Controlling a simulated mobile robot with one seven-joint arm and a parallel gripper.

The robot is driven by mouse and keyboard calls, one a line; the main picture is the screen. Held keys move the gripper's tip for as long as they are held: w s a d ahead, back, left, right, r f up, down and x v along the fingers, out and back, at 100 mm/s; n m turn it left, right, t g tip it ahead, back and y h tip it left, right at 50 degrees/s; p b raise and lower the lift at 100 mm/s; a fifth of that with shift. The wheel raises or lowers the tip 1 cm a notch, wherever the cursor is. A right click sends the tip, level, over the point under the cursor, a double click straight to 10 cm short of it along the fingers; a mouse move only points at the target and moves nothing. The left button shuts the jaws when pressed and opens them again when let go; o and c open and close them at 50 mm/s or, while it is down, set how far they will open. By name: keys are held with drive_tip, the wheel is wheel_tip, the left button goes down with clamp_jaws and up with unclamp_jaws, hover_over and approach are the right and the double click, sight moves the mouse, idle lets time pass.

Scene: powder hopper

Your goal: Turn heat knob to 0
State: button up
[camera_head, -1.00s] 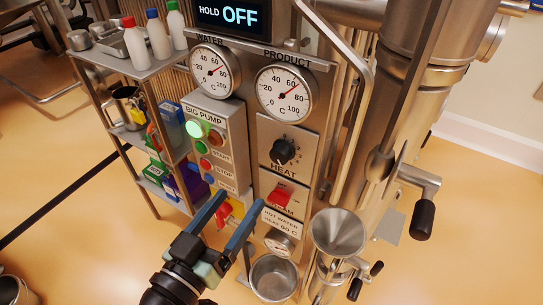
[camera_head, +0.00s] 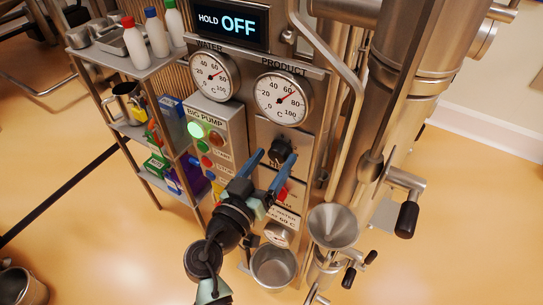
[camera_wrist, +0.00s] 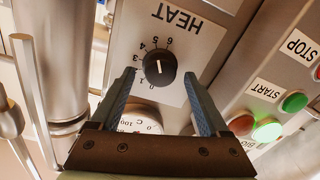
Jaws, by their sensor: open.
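The black heat knob (camera_head: 281,147) sits on its metal plate below the product gauge. In the wrist view the knob (camera_wrist: 160,66) shows upside down with its numbered scale around it and the word HEAT above. Its white pointer line lies roughly vertical in that view; I cannot tell exactly which number it marks. My gripper (camera_head: 268,155) is open and empty, in front of the panel just below the knob in the head view. In the wrist view the fingers (camera_wrist: 160,82) stand either side of the knob, apart from it. My fingers partly hide the HEAT plate in the head view.
The product gauge (camera_head: 283,98) is above the knob. The big pump box (camera_head: 209,124) with lit green lamp is to the left. The red steam switch (camera_head: 281,193) is below, partly hidden. A metal funnel (camera_head: 334,227) and a steel pot (camera_head: 273,267) are lower right.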

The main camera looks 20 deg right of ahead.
clamp_jaws()
idle(0.5)
